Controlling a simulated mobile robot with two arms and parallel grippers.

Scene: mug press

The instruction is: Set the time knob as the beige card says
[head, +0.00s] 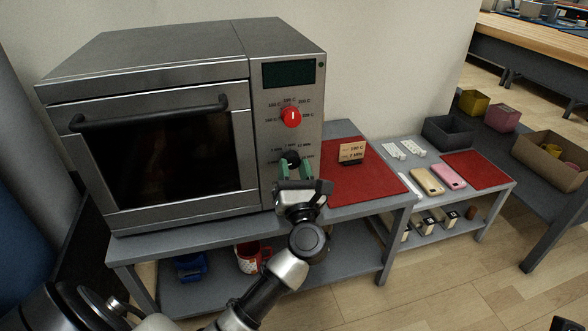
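The time knob (291,158) is a small black dial low on the oven's right-hand panel, with minute marks around it. The beige card (352,153) stands on the red mat and seems to read "190 C" and "7 MIN". My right gripper is out of view.
A red temperature knob (291,116) sits above the time knob, under a dark display (288,73). The steel oven (150,80) has a closed door with a bar handle (150,113). The red mat (370,184) has free room. A lower table to the right holds phones (447,176).

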